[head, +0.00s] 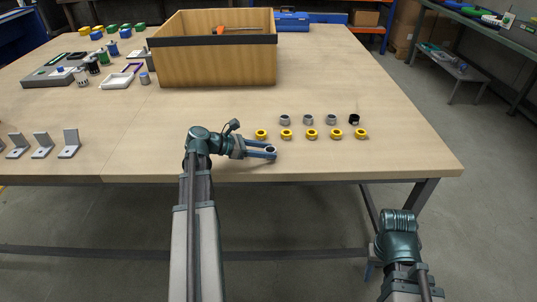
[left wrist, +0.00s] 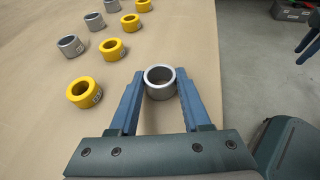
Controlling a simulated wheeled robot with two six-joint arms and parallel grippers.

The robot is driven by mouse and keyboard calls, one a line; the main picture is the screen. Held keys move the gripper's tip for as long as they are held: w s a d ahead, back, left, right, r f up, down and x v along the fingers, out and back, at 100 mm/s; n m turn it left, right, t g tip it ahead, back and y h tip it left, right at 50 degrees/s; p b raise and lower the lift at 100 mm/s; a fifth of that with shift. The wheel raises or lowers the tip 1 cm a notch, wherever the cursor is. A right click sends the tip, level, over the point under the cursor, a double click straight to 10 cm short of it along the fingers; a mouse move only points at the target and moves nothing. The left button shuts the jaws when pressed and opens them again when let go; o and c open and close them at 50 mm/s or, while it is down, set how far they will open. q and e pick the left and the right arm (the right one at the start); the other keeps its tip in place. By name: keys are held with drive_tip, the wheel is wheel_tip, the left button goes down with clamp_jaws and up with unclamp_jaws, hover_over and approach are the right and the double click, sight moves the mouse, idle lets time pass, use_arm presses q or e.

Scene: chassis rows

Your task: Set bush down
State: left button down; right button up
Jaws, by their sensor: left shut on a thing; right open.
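A grey metal bush (head: 270,149) is between the blue fingers of my left gripper (head: 266,150), near the table's front edge. In the left wrist view my left gripper (left wrist: 160,95) is shut on this grey bush (left wrist: 160,82), which sits upright with its hole facing up. I cannot tell whether it touches the table. A front row of several yellow rings (head: 286,134) stands just beyond it, and behind them a row of grey bushes (head: 308,120) ends in a black one (head: 354,119). My right gripper (head: 370,271) is off the table at lower right, mostly hidden, open.
A wooden bin (head: 215,65) stands at the back middle of the table (head: 400,150). Grey L-brackets (head: 43,146) stand at the front left. Trays and small parts lie at the back left. The table right of the rows is clear.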

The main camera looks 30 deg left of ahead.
use_arm(q)
drive_tip(key=shift+r, duration=0.1)
drive_tip(key=shift+c, duration=1.8)
unclamp_jaws()
drive_tip(key=shift+r, duration=0.1)
drive_tip(key=p+v, duration=0.4)
drive_tip(key=v, duration=0.7)
drive_tip(key=shift+s+r+p, duration=0.1)
drive_tip(key=shift+p, duration=0.2)
drive_tip(key=shift+s+a+r, duration=0.1)
drive_tip(key=shift+s+a, duration=0.2)
